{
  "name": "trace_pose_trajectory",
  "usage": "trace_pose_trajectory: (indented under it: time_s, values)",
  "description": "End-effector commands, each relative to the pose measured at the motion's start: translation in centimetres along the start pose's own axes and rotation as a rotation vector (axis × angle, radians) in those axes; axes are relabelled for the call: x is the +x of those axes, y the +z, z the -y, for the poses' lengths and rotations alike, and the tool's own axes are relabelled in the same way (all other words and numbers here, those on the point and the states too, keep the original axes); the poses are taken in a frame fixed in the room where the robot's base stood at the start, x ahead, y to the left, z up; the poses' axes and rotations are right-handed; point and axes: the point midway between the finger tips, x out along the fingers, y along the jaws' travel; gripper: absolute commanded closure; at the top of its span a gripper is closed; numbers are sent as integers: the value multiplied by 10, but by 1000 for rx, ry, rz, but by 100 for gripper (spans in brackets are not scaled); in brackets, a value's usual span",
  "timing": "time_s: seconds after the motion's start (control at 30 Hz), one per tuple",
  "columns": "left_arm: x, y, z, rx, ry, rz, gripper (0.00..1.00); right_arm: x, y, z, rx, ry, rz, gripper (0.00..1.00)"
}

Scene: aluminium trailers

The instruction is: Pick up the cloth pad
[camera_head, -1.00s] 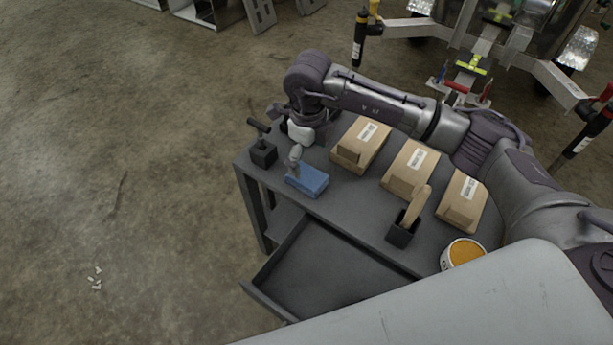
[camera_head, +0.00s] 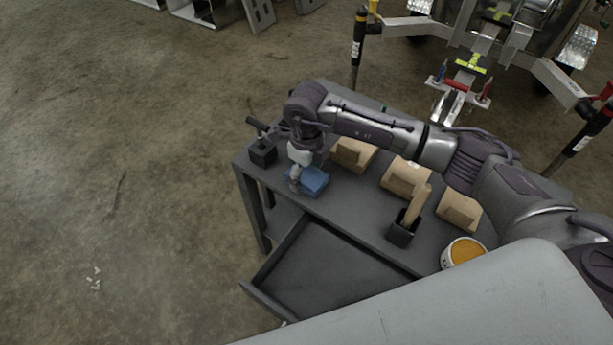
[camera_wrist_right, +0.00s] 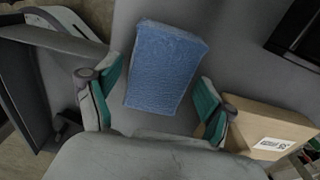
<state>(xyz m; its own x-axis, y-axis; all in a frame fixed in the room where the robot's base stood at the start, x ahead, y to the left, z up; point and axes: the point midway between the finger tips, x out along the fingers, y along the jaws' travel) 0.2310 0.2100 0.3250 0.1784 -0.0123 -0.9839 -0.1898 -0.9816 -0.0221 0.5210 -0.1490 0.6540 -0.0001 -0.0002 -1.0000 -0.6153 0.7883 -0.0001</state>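The cloth pad is a blue rectangular block (camera_head: 309,181) lying on the grey workbench top near its left end. In the right wrist view the pad (camera_wrist_right: 165,66) lies between and just beyond the two teal-lined fingertips. My right gripper (camera_head: 296,180) reaches down over the pad and hides part of it. In the wrist view that gripper (camera_wrist_right: 158,100) is open, with a finger on either side of the pad's near end and gaps beside it. My left gripper does not show in any view.
A black holder with a dark handle (camera_head: 263,154) stands left of the pad. Several cardboard boxes (camera_head: 405,177) line the back. A holder with a wooden handle (camera_head: 404,232) and a tub with orange contents (camera_head: 463,252) stand right. An open drawer (camera_head: 320,270) juts out in front.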

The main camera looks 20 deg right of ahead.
Motion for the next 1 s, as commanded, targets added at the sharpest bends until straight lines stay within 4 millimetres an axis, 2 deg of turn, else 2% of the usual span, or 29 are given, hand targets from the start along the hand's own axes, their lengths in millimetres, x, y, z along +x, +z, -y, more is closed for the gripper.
trace_pose_trajectory:
  time_s: [0.03, 0.23, 0.57, 0.73, 0.87, 1.0]
  values:
    - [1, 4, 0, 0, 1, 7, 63, 0, 0, 0, 0, 0, 0, 33]
    - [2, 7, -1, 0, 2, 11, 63, 0, 0, 0, 0, 0, 0, 66]
    - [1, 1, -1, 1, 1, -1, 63, -4, 0, 0, 0, 0, 1, 67]
    - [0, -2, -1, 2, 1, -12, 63, -21, 0, 1, 0, -2, 2, 67]
    - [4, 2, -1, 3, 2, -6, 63, -44, 1, 1, -2, -3, 4, 67]
    - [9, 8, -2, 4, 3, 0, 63, -61, -31, 16, 4, -4, 1, 67]
